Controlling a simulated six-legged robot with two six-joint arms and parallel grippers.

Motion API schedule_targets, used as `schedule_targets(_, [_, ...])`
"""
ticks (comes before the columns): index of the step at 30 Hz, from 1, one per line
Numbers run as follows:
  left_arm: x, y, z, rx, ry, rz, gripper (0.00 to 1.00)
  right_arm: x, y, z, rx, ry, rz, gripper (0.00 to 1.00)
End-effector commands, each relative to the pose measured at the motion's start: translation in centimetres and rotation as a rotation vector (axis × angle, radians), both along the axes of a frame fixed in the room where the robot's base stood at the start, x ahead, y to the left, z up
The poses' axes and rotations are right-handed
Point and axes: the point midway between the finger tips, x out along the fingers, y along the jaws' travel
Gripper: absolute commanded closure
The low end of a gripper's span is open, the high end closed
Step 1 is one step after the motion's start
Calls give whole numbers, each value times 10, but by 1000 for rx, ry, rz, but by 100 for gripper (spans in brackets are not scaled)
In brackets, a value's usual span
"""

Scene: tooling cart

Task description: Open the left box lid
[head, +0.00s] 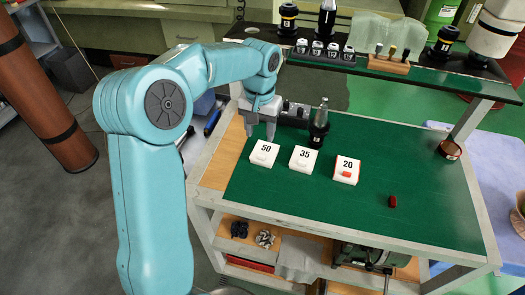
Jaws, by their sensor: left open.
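The left box (262,158) is small and white, marked 50, and sits on the green top of the cart (300,205). Its lid looks closed, though the box is small in view. My left gripper (261,134) is open and points down just behind the left box, with its fingertips close to the box's back edge. No object shows between its fingers, and I cannot tell whether they touch the box. My right gripper is not in view.
A white box marked 35 (303,158) and one marked 20 (346,171), with a red piece on it, stand to the right. A dark tool holder (318,126) stands behind them. A red piece (392,201) lies at right. An upper shelf (430,76) overhangs the back.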

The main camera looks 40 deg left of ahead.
Motion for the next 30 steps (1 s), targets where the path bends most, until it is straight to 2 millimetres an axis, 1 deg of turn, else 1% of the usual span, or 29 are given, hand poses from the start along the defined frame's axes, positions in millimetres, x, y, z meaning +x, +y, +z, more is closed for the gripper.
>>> schedule_targets(1, [-1,-1,-13,-1,6,-1,49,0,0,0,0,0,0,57])
schedule_targets(6, [0,-1,-50,-1,6,-2,49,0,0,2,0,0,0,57])
schedule_targets(9, [2,-2,-67,-2,4,-1,49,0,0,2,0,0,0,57])
schedule_targets(12, [3,-2,-79,-1,4,-1,49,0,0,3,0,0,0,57])
schedule_targets(16, [4,-2,-86,1,1,-2,49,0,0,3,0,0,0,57])
schedule_targets(24, [5,-2,-88,1,0,-2,49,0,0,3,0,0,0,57])
schedule_targets(26, [5,-2,-88,0,0,-2,68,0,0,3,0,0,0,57])
schedule_targets(27, [5,-2,-88,0,0,-2,82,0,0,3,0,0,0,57])
schedule_targets(29, [5,-2,-88,0,0,-2,100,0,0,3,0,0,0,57])
schedule_targets(30, [5,-2,-88,1,0,-2,100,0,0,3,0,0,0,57])
